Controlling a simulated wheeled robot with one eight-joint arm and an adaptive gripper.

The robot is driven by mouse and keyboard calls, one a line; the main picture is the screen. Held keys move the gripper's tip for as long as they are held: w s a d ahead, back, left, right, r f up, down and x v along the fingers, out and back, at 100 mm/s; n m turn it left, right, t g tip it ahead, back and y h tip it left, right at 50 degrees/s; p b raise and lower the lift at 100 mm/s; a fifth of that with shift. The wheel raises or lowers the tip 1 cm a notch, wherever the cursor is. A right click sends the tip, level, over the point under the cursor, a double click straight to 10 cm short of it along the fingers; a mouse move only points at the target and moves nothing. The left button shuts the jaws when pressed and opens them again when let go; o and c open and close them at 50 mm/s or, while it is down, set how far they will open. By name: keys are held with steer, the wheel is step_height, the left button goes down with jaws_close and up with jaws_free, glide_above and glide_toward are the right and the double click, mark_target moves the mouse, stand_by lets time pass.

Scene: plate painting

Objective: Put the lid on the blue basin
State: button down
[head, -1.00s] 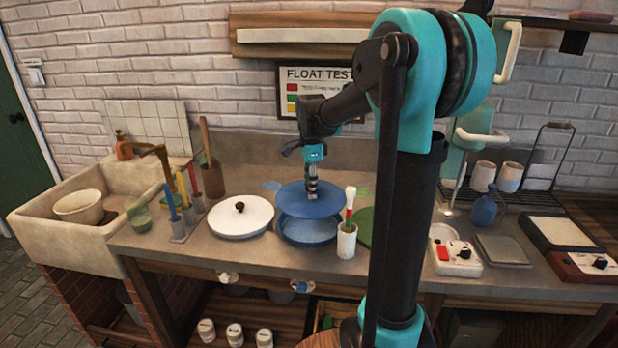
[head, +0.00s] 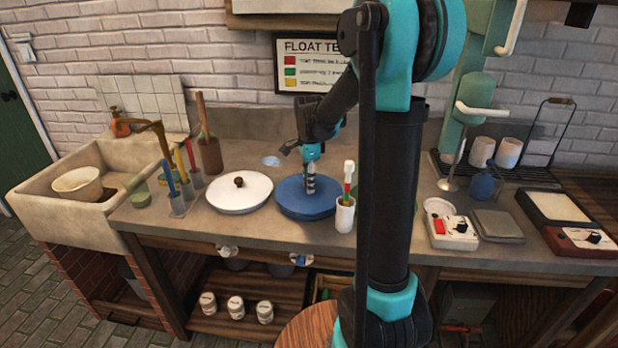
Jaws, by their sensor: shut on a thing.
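My gripper (head: 309,190) is shut on the top of the blue lid (head: 288,202), probably at its knob, which the fingers hide. The blue lid lies level over the place of the blue basin and covers it. The basin is hidden beneath the lid in this view, so I cannot tell whether the lid's rim touches it all round.
A white lid with a brown knob (head: 240,193) is close on the left. A white cup with a brush and sticks (head: 345,212) stands close on the right. Colored tools in a holder (head: 182,202) and a sink (head: 65,215) are farther left. A control box (head: 452,232) is at right.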

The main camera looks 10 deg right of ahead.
steer(key=shift+f, duration=0.3)
steer(key=shift+f, duration=0.1)
stand_by(0.4)
steer(key=c, duration=1.1)
jaws_free()
steer(key=shift+o, duration=0.2)
steer(key=o, duration=0.5)
steer(key=shift+r, duration=3.5)
